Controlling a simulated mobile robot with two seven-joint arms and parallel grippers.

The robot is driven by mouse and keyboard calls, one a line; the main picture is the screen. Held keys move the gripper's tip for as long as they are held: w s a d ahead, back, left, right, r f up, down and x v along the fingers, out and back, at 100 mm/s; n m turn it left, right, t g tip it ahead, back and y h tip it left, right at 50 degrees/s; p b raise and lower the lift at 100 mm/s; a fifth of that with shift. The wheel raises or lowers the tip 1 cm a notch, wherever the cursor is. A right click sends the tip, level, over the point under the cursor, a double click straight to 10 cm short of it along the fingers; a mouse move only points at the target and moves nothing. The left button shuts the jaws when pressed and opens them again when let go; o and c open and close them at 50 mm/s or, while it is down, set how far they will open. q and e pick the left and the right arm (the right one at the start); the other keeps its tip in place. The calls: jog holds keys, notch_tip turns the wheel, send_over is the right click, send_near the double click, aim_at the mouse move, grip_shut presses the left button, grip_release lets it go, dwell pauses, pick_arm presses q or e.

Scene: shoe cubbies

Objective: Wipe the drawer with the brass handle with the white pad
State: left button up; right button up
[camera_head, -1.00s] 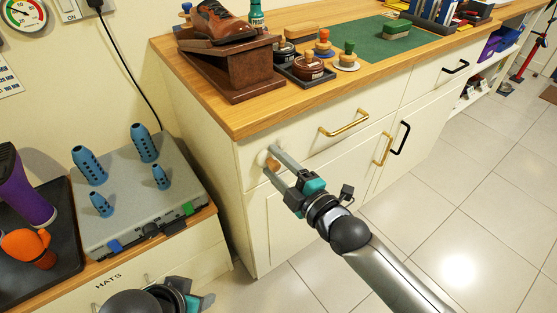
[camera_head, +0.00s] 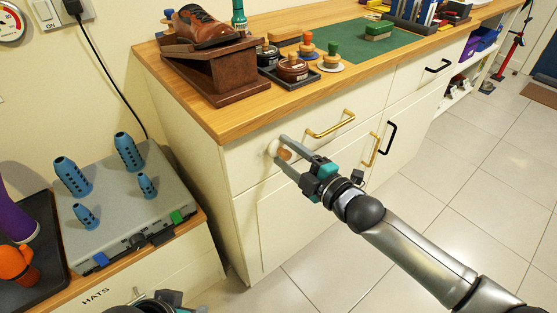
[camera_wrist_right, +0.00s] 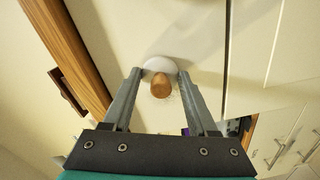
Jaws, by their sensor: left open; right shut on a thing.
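The cream drawer (camera_head: 243,157) with the brass handle (camera_head: 330,123) is the upper left drawer of the wooden-topped cabinet, and it is closed. My right gripper (camera_head: 279,151) is shut on the wooden knob (camera_head: 285,154) of the white pad (camera_head: 272,148). The pad sits at the drawer front, left of the handle, and appears to touch it. In the right wrist view the pad (camera_wrist_right: 160,65) is flat against the cream front, with the knob (camera_wrist_right: 160,86) between the fingers. My left gripper (camera_head: 178,302) is partly visible at the bottom edge, open, away from the drawer.
A black-handled drawer (camera_head: 437,66) is to the right. Doors with brass and black handles lie below. A shoe on a brown stand (camera_head: 215,68), polish tins and brushes stand on the top. A grey box with blue pegs (camera_head: 125,215) stands at left. The floor at right is clear.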

jog(key=shift+w+d+r, duration=0.1)
jog(key=shift+w+d, duration=0.15)
jog(key=shift+d, duration=0.05)
jog(key=shift+s+p, duration=0.1)
jog(key=shift+p, duration=0.25)
jog(key=shift+s+a+p, duration=0.55)
jog(key=shift+a+p, duration=0.15)
jog(key=shift+a, duration=0.15)
jog(key=shift+s+a+p, duration=0.6)
jog(key=shift+s+a, duration=0.15)
jog(key=shift+a, duration=0.3)
jog(key=shift+s+a+p, duration=0.6)
jog(key=shift+s+a, duration=0.15)
jog(key=shift+a, duration=0.25)
jog(key=shift+s, duration=0.1)
jog(key=p, duration=0.4)
send_near(252, 159)
